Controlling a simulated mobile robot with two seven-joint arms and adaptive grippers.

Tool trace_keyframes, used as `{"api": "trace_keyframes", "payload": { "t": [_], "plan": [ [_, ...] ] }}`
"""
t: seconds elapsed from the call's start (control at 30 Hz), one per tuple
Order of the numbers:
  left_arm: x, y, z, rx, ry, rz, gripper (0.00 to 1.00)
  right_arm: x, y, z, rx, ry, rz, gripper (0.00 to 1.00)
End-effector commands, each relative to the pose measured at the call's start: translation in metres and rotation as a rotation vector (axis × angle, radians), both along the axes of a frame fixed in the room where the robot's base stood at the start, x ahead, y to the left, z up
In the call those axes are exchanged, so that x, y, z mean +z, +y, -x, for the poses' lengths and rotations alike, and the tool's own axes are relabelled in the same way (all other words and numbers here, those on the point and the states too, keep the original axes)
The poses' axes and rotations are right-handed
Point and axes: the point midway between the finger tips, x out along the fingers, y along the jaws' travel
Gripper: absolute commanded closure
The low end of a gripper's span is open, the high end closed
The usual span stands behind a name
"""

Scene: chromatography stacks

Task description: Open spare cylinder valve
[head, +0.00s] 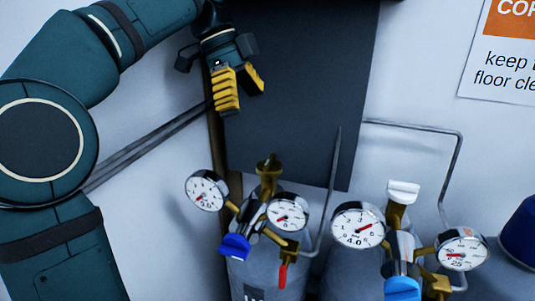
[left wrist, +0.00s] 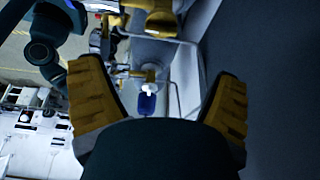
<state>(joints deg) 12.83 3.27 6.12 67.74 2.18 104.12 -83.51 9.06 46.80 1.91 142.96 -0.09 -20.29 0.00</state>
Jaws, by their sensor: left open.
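Two gas cylinders stand side by side in the head view. The left cylinder (head: 262,280) has a brass valve top (head: 267,165), two round gauges, a blue knob (head: 235,247) and a red lever (head: 283,275). The right one's valve has a white handwheel (head: 403,191) on a brass stem, two gauges and a blue knob (head: 402,288). I cannot tell which is the spare. My left gripper (head: 240,88) is open and empty, above the left valve and apart from it. Its yellow fingers also frame the left wrist view (left wrist: 160,78). My right gripper is not seen.
A dark panel (head: 295,90) stands behind the left gripper and valves. Thin metal pipes (head: 410,124) run along the pale wall. A sign (head: 498,55) hangs at the upper right. A dark blue object (head: 522,232) sits at the right edge.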

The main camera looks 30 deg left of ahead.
Motion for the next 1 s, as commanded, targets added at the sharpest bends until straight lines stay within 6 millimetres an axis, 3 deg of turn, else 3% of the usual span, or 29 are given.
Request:
{"api": "trace_keyframes", "payload": {
  "t": [0.6, 1.0],
  "plan": [
    [-0.095, -0.039, -0.009, -0.001, 0.002, 0.000, 0.11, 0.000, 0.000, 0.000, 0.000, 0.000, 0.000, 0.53],
    [-0.109, -0.044, -0.010, 0.000, -0.001, 0.000, 0.11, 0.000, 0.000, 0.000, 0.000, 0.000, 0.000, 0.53]
  ]
}}
